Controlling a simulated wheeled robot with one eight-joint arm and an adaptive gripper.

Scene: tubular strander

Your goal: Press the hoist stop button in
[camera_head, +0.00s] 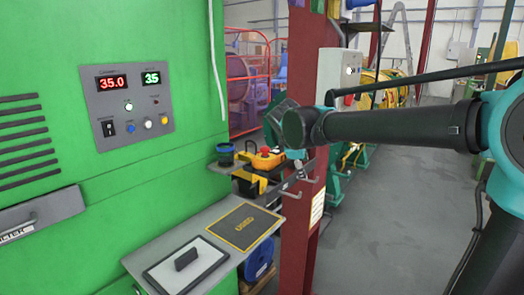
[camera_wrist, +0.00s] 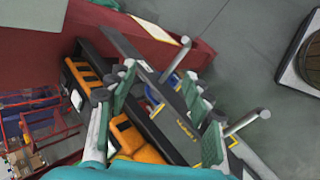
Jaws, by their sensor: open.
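A yellow-orange control box (camera_head: 267,161) with a red mushroom button (camera_head: 265,150) on top sits beside the red column in the head view. I cannot tell for sure that this is the hoist stop. In the wrist view, orange parts (camera_wrist: 132,137) show behind and between my fingers; no red button is clearly visible there. My gripper (camera_wrist: 160,80) is open and empty, its green fingers spread over a dark bracket bar. In the head view, my wrist is above and right of the box, with the fingers hard to make out.
Metal pegs (camera_wrist: 249,122) stick out close to my right finger. The red column (camera_head: 307,215) stands right of the box. A green cabinet (camera_head: 70,200) with a button panel (camera_head: 127,104) and a grey shelf (camera_head: 214,232) are at left. Grey floor at right is open.

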